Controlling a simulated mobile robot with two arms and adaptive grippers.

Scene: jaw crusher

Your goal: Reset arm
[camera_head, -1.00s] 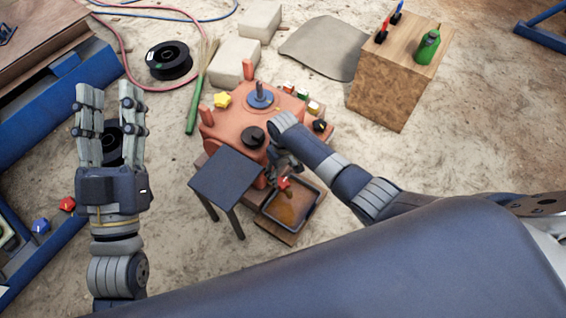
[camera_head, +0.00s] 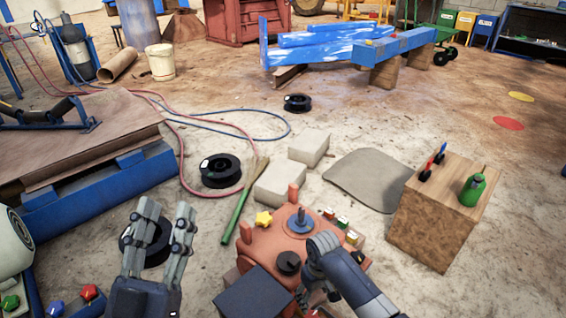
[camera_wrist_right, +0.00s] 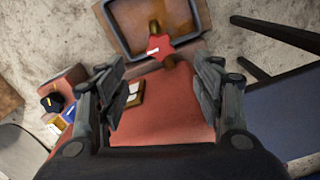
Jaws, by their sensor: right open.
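My left gripper (camera_head: 160,243) is at the lower left of the head view, fingers pointing up and apart, with nothing between them. My right arm reaches in at the lower middle of the head view, over the front of the red machine (camera_head: 268,246); its fingers are hidden there. In the right wrist view my right gripper (camera_wrist_right: 165,85) is open and empty above the red machine body. A red star-shaped knob (camera_wrist_right: 160,47) and a dark-rimmed tray (camera_wrist_right: 122,40) show beyond the fingertips.
A wooden block (camera_head: 425,232) with a green bottle (camera_head: 472,190) is at the right. Pale blocks (camera_head: 280,183), a black spool (camera_head: 220,170) and hoses lie behind. Sandy floor is open at far right.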

